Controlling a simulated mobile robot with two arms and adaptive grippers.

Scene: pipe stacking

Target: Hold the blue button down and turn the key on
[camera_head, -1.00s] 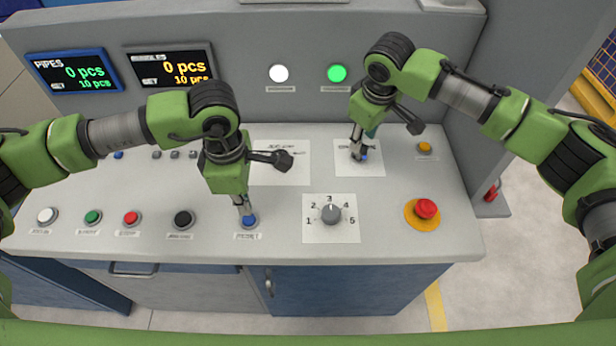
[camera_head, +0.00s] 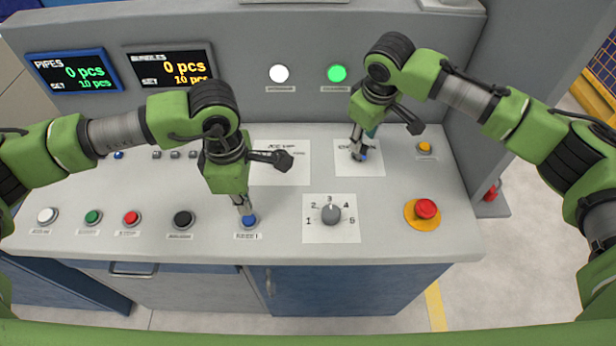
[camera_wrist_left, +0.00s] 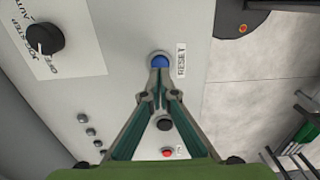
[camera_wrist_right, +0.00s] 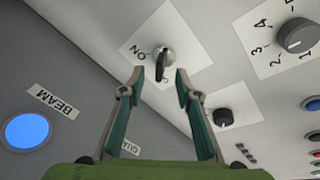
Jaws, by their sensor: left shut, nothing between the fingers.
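The blue button (camera_head: 249,221), labelled RESET, sits at the front of the grey panel; it also shows in the left wrist view (camera_wrist_left: 160,61). My left gripper (camera_head: 246,211) is shut and empty, its fingertips at the button's edge and seemingly touching it. I cannot tell whether the button is pressed in. The key (camera_wrist_right: 160,66) stands in a round switch on a white plate marked ON in the right wrist view. My right gripper (camera_wrist_right: 159,76) is open, with its fingertips on either side of the key, apart from it. In the head view the gripper partly hides the key switch.
A numbered rotary knob (camera_head: 331,214) lies between the blue button and the red emergency button (camera_head: 426,209). Black (camera_head: 183,219), red (camera_head: 132,218) and green (camera_head: 93,217) buttons are left of the blue one. A yellow button (camera_head: 425,148) is right of the key plate.

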